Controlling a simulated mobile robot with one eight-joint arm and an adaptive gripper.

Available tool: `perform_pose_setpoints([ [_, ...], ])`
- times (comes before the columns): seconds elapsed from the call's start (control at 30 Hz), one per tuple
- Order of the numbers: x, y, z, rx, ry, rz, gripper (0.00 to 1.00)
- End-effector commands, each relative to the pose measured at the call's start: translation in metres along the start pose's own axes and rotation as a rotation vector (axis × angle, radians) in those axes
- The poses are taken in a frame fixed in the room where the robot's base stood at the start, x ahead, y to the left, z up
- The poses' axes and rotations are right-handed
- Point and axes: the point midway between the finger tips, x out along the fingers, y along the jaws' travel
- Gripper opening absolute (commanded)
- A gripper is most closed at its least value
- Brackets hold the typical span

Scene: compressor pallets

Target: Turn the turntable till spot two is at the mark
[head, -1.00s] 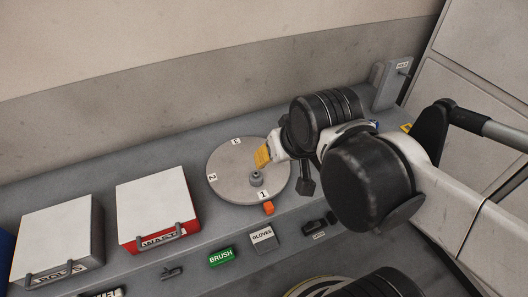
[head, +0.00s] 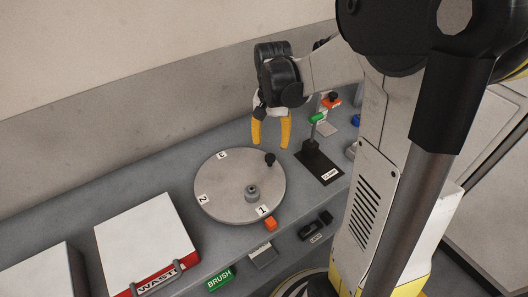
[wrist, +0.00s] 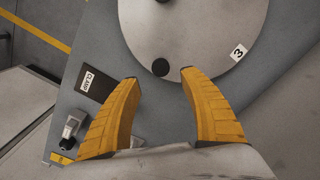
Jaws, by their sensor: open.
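The turntable (head: 225,180) is a round grey disc on the bench with a grey hub (head: 252,192) at its middle. Label 1 (head: 262,210) is by the orange mark (head: 270,224) at the front edge. Label 2 (head: 202,198) is at the left, and a label at the back (head: 222,156) reads 3 in the wrist view (wrist: 238,52). A black knob (head: 269,159) stands near the back right rim. My gripper (head: 271,145) is open and empty, pointing down near the knob. In the wrist view the knob (wrist: 160,67) shows just beyond and between the fingertips (wrist: 159,76); contact cannot be told.
A clamp stand (head: 320,167) with a green tip is right of the turntable. A white-topped WASTE box (head: 145,240) stands left. A green BRUSH label (head: 220,279), a grey block (head: 263,256) and a black holder (head: 315,225) line the front edge.

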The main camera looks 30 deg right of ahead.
Motion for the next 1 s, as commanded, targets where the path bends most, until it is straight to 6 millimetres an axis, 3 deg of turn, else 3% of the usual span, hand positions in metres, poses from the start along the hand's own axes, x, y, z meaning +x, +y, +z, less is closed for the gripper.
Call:
perform_pose_setpoints([
  [0.1, 0.03, 0.0, 0.0, -0.001, 0.001, 0.0, 0.51],
  [0.3, 0.061, -0.001, -0.001, -0.001, 0.001, -0.001, 0.51],
  [0.47, 0.072, 0.0, 0.0, -0.002, 0.001, -0.001, 0.51],
  [0.77, 0.072, 0.0, 0.0, -0.002, 0.001, -0.001, 0.5],
  [0.9, 0.072, 0.0, 0.0, -0.002, 0.002, -0.001, 0.07],
  [0.93, 0.072, 0.0, 0.0, -0.002, 0.002, -0.001, 0.0],
  [1.0, 0.072, 0.0, 0.0, -0.002, 0.002, -0.001, 0.0],
])
